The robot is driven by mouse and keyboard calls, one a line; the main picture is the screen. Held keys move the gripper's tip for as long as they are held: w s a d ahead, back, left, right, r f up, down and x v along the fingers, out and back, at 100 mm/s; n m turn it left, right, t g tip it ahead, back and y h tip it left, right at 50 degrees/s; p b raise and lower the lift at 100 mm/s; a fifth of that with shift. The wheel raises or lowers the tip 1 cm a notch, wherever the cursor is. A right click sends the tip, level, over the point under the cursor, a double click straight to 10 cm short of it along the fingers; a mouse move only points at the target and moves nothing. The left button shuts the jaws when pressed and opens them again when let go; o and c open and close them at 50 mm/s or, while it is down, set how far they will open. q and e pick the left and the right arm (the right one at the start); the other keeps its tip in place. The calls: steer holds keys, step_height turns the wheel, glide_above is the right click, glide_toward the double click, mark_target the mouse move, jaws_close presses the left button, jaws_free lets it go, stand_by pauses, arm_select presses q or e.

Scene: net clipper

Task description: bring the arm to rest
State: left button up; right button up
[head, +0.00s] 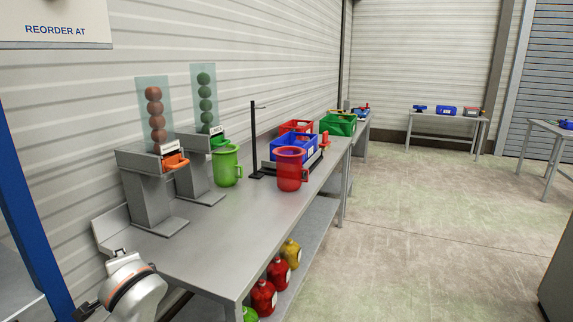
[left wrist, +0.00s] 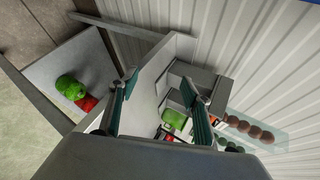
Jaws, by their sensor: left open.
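My left arm (head: 135,288), white with an orange ring, shows at the bottom left of the head view, beside the near end of the grey table (head: 240,225). In the left wrist view, my left gripper (left wrist: 160,80) has its two fingers wide apart with nothing between them. Behind them are the table and the dispensers, seen sideways. My right arm and gripper are not in view.
On the table stand two dispensers with orange balls (head: 154,108) and green balls (head: 204,100), a green mug (head: 227,166), a red mug (head: 290,172) and a blue crate (head: 293,148). Bottles (head: 264,297) stand on the lower shelf.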

arm_select(q)
steer(key=s+f+n+g+h, duration=0.1)
steer(key=s+f+n+h, duration=0.1)
steer(key=s+f, duration=0.95)
steer(key=s+f+n+g+h, duration=0.1)
steer(key=s+f, duration=0.7)
steer(key=s, duration=0.6)
steer(key=w+d+f+n+t+h, duration=0.1)
steer(key=d+f+n+t+h, duration=0.2)
steer(key=d+f+h, duration=0.4)
steer(key=d+f, duration=0.7)
steer(key=d, duration=0.2)
steer(key=shift+w+d+f+t, duration=0.2)
steer(key=shift+w+d+t, duration=0.1)
